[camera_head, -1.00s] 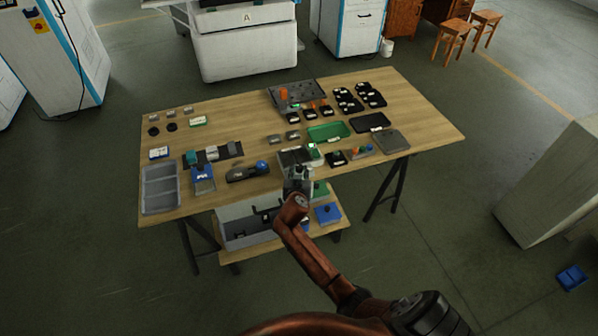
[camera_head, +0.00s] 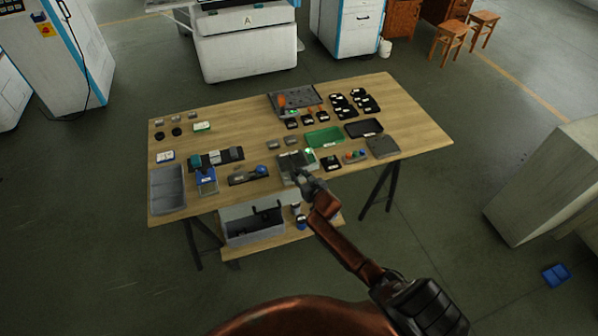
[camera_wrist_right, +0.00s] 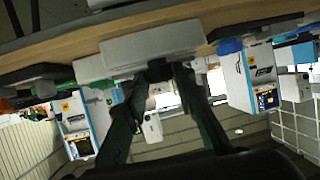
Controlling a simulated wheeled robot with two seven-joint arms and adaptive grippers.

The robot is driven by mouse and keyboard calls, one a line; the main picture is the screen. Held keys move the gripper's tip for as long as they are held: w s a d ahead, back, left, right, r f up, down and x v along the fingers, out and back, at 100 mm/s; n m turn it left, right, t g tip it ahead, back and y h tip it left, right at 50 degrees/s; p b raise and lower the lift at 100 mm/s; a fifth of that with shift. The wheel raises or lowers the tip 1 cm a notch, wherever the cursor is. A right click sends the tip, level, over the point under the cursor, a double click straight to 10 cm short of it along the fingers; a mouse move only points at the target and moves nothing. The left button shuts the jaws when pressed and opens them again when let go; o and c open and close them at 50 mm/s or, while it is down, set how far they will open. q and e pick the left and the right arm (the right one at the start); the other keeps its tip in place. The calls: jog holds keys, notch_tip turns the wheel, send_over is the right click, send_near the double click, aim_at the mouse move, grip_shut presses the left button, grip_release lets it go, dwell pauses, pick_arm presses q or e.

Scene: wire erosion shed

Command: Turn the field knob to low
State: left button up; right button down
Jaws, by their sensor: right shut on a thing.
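A grey instrument box (camera_head: 292,160) stands at the front edge of the wooden table, with a small green-lit part at its right. My right gripper (camera_head: 303,182) is at the front of this box. In the right wrist view the box is a pale grey block (camera_wrist_right: 150,45), seen upside down. The fingertips (camera_wrist_right: 160,72) close on a small dark knob at the box's face, which I take to be the field knob. The fingers hide most of it, so its pointer and marks cannot be read. My left gripper is not in view.
A green tray (camera_head: 324,137), a dark tray (camera_head: 363,128) and small coloured parts lie right of and behind the box. A grey bin (camera_head: 252,229) stands on the low shelf.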

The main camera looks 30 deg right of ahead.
jog(key=shift+d+n+y+p, duration=0.25)
jog(key=shift+n+y+p, duration=0.45)
jog(key=shift+n+y, duration=0.15)
jog(key=c, duration=1.6)
grip_release()
jog(key=v, duration=1.2)
jog(key=shift+d, duration=0.1)
